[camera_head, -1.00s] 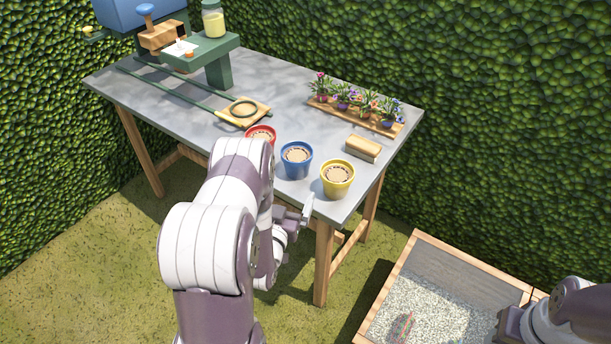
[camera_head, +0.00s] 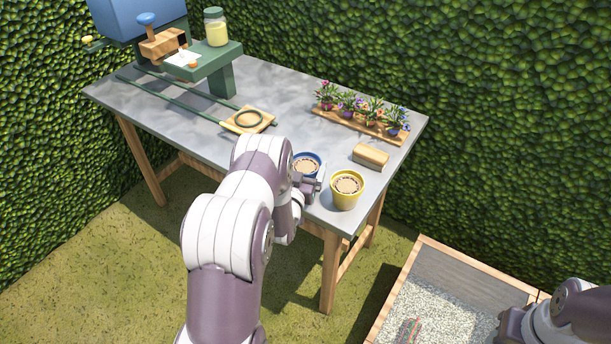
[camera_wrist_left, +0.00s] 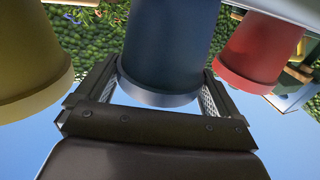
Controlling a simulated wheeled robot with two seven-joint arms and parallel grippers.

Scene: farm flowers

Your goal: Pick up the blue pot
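The blue pot (camera_head: 307,164) stands upright near the front edge of the table, with brown soil in it.
The yellow pot (camera_head: 346,190) stands close on the right. The red pot (camera_wrist_left: 262,50) is hidden behind my left arm in the head view. A wooden block (camera_head: 370,156), a flower tray (camera_head: 345,127) and a framed ring (camera_head: 248,121) lie farther back.

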